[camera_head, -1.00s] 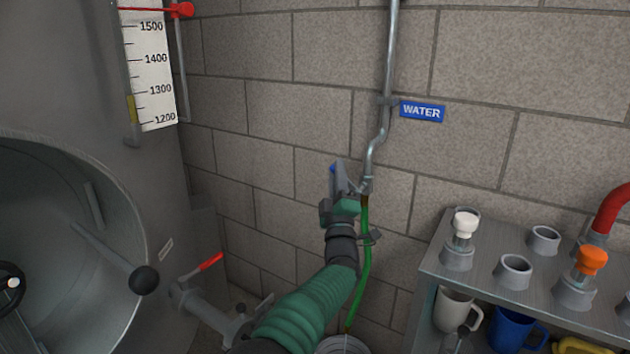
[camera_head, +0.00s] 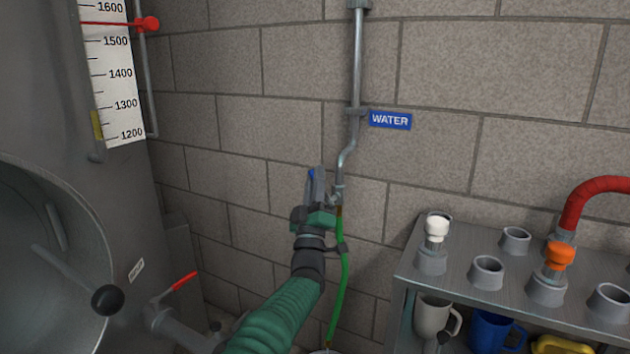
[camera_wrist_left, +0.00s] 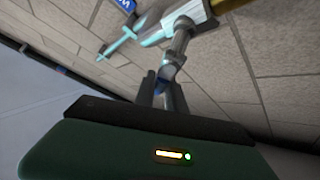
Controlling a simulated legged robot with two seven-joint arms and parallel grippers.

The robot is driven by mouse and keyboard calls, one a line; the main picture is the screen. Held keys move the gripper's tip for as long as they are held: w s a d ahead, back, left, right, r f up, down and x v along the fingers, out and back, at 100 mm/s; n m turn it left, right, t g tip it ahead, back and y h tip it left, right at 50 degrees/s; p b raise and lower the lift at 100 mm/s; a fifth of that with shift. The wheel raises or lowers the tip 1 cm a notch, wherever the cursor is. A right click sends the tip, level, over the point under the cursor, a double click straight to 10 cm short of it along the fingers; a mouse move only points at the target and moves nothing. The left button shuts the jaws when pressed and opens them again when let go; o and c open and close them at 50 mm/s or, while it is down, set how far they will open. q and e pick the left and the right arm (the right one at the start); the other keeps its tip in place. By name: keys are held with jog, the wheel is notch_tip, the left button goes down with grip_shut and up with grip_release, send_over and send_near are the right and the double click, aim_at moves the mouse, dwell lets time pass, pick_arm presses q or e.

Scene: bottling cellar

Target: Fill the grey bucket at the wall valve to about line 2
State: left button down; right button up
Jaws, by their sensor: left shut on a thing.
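The wall valve (camera_head: 338,197) sits at the lower end of a metal pipe under the blue WATER sign (camera_head: 390,120). My left gripper (camera_head: 315,183) is at the valve, shut on its blue handle (camera_head: 311,174). The left wrist view shows a bit of this blue between the dark fingers (camera_wrist_left: 163,86), beside the metal valve body (camera_wrist_left: 177,45). A green hose (camera_head: 341,290) runs down from the valve. Only a sliver of what looks like the bucket's rim (camera_head: 322,351) shows at the bottom edge. Its inside, lines and water level are out of view. My right gripper is not in view.
A metal rack (camera_head: 412,266) with grey sockets, a white-capped and an orange-capped fitting stands at right, mugs (camera_head: 433,313) below. A red hose (camera_head: 590,195) arches at far right. A steel tank (camera_head: 60,120) with a level scale (camera_head: 117,75) and red-handled valve (camera_head: 184,281) stands at left.

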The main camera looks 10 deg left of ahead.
pick_arm(q)
jog(key=c, duration=1.4)
grip_release()
jog(key=shift+w+f, duration=0.1)
jog(key=shift+f, duration=0.05)
jog(key=shift+s+f, duration=0.25)
jog(key=shift+s, duration=0.2)
jog(key=p+v, duration=0.5)
jog(key=v, duration=1.1)
jog(key=shift+d, duration=0.1)
